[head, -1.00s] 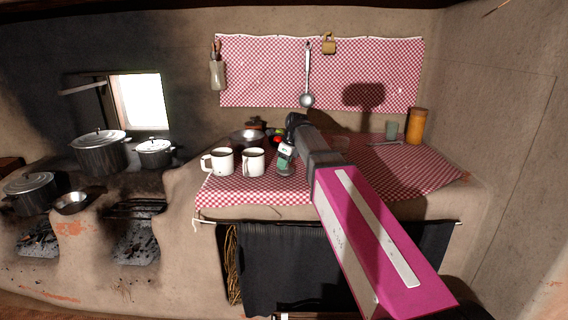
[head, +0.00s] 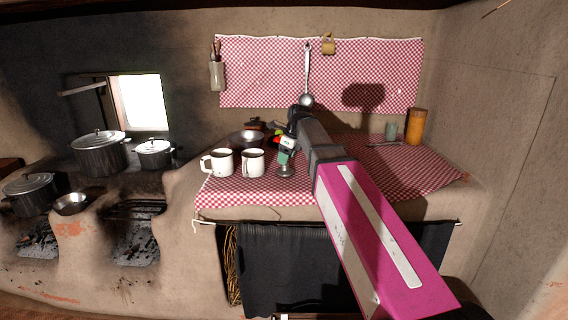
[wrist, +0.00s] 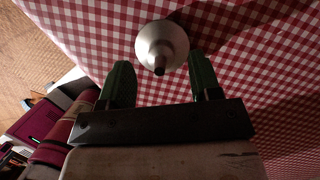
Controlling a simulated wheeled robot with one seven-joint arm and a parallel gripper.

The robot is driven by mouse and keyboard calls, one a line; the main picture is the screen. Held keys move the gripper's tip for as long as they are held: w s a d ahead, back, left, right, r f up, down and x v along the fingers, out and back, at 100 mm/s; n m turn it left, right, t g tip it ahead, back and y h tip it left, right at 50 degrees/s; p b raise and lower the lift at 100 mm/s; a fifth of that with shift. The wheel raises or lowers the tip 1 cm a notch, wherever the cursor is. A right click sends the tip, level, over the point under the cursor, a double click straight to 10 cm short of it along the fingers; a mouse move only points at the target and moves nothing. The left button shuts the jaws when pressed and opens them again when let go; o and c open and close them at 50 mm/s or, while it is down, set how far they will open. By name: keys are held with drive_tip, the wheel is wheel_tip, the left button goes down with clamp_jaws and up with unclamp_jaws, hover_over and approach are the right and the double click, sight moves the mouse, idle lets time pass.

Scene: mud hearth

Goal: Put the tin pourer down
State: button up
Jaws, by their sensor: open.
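The tin pourer (head: 286,172) is a small grey metal funnel shape standing on the red-and-white checked cloth, right of the two white mugs. In the wrist view the pourer (wrist: 161,44) shows as a round flared base with its narrow spout toward the camera. My gripper (head: 287,153) is just above it, pointing down. In the wrist view the green fingers of my gripper (wrist: 161,70) are spread wide, with nothing between them. The pourer shows beyond the fingertips, apart from both fingers.
Two white mugs (head: 221,162) (head: 252,163) stand close on the left. A metal bowl (head: 248,139) and some red and green items are behind. The cloth's front right (head: 405,178) is clear.

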sight(292, 172)
drive_tip(key=v, duration=0.8)
drive_tip(key=shift+r, duration=0.35)
